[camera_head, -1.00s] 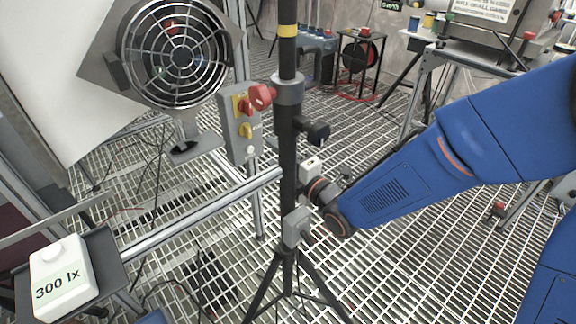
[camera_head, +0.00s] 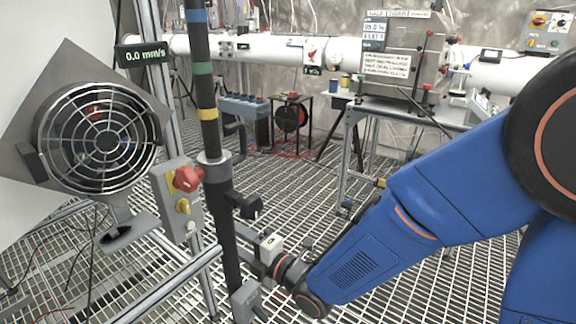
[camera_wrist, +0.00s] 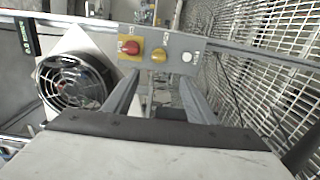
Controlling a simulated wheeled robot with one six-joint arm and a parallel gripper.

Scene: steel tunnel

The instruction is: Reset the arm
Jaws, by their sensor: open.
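My blue arm (camera_head: 400,225) reaches in from the right in the head view. Its wrist ends just right of a dark pole (camera_head: 228,235). My gripper is partly hidden there. In the wrist view my gripper (camera_wrist: 160,82) shows two grey fingers spread apart with nothing between them. Ahead of the fingers is a grey control box (camera_wrist: 172,46) with a red knob, a yellow knob and a white button. The same box (camera_head: 172,205) shows left of the pole in the head view. I cannot tell whether the fingers touch it.
A round caged fan (camera_head: 103,138) on a square plate stands at the left, and it also shows in the wrist view (camera_wrist: 72,84). A white tunnel pipe (camera_head: 270,47) crosses the back. A workbench (camera_head: 400,108) stands behind my arm. Open grating floor (camera_head: 300,185) lies between.

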